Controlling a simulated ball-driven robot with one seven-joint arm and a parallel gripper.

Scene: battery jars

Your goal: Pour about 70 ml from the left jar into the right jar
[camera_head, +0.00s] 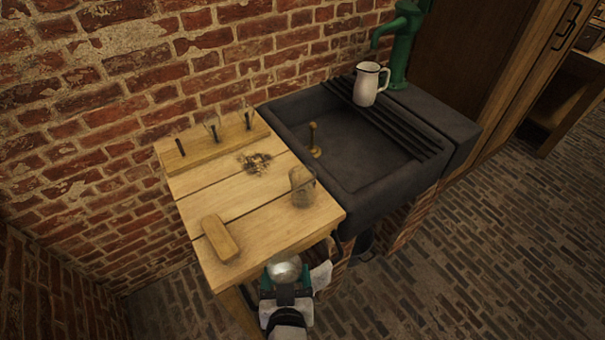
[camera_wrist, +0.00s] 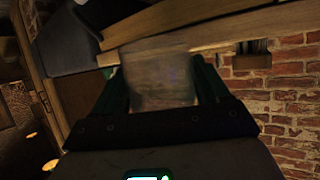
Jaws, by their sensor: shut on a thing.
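A clouded, greyish glass jar (camera_head: 302,187) stands upright on the right part of the wooden bench top, near the sink. My gripper (camera_head: 285,277) is in front of the bench's near edge, low in the head view. In the wrist view its two green fingers (camera_wrist: 158,75) are shut on either side of another murky, translucent jar (camera_wrist: 156,88). The held jar shows in the head view only as a pale rounded shape (camera_head: 284,267) at the fingers. It lies left of the standing jar. The liquid levels cannot be made out.
A wooden block (camera_head: 220,238) lies at the bench's near left. A rail with upright pegs (camera_head: 212,148) and a scatter of small bits (camera_head: 256,162) are at the back. A dark sink (camera_head: 365,150) with a white jug (camera_head: 369,84) adjoins on the right.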

